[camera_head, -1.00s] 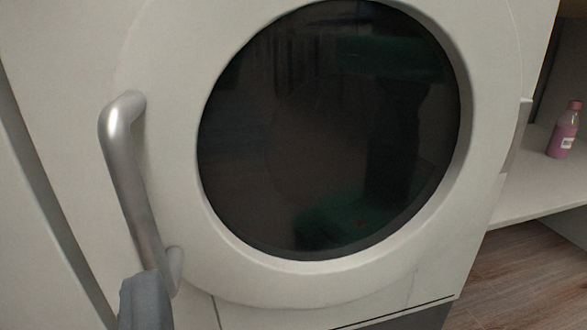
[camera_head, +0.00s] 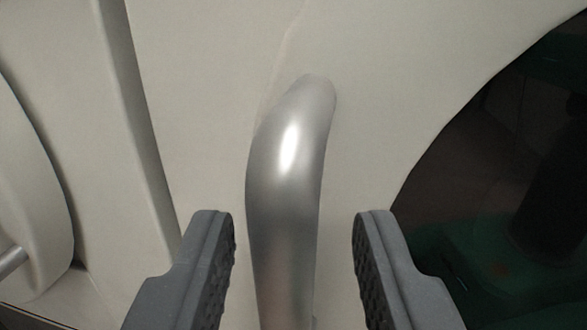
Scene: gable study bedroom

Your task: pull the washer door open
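The washer door (camera_head: 365,70) fills most of the head camera view, cream white, with its dark round window (camera_head: 500,170) at the right. The silver bar handle (camera_head: 286,190) stands upright in the middle of the picture. Its upper end bends into the door; its lower end is out of the picture. My gripper (camera_head: 293,225) is open, with one grey finger on each side of the handle. Gaps show between the handle and both fingers. The door appears closed.
A cream panel edge (camera_head: 140,110) runs down left of the door. Farther left is another rounded cream front (camera_head: 25,200) with a metal bar (camera_head: 12,262) at the picture's edge.

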